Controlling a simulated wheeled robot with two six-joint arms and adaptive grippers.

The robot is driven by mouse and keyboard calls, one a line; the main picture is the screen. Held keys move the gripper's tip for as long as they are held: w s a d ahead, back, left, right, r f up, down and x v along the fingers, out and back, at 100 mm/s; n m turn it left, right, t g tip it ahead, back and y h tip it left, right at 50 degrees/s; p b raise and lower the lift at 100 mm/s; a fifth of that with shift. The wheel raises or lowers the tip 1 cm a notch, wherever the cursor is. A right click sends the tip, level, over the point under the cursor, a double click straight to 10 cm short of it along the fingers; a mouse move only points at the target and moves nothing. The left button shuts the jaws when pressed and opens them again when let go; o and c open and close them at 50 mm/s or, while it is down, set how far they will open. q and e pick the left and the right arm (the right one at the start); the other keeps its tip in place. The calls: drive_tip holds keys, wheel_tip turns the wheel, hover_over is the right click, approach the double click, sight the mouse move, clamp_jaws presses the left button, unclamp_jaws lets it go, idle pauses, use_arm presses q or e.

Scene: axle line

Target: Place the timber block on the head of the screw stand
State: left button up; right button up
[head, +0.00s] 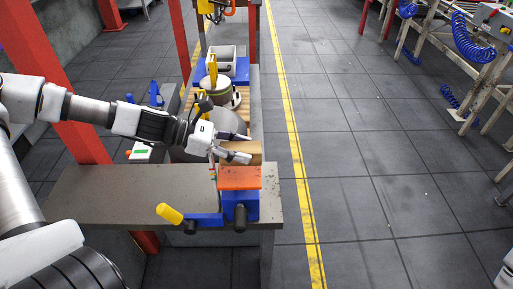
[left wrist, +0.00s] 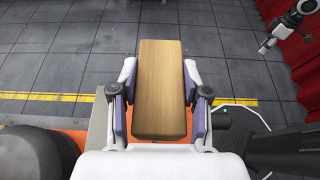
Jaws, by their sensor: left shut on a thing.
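My left gripper (head: 247,148) is shut on the timber block (head: 256,152). In the left wrist view the block (left wrist: 160,88) is a long tan piece lying lengthwise between the two fingers (left wrist: 160,105). In the head view the block is just behind an orange plate (head: 240,178) at the bench end, next to blue parts (head: 240,203) and a yellow handle (head: 169,213). I cannot tell whether the block touches anything below, or which object is the screw stand.
The grey bench top (head: 120,188) is bare on the left. Behind the gripper stand round grey parts and a grey bin (head: 222,60) on a blue base. A red post (head: 70,120) rises at the left.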

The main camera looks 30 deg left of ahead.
use_arm(q)
drive_tip(key=f+b, duration=0.2)
drive_tip(key=s+f+b, duration=0.1)
drive_tip(key=shift+a+f, duration=0.25)
drive_tip(key=shift+a, duration=0.05)
drive_tip(key=shift+w+r, duration=0.1)
drive_tip(key=shift+r, duration=0.05)
drive_tip(key=shift+w+d, duration=0.1)
drive_tip(key=shift+w, duration=0.05)
drive_tip(key=o, duration=0.8)
drive_tip(key=shift+f, duration=0.2)
drive_tip(key=o, duration=0.4)
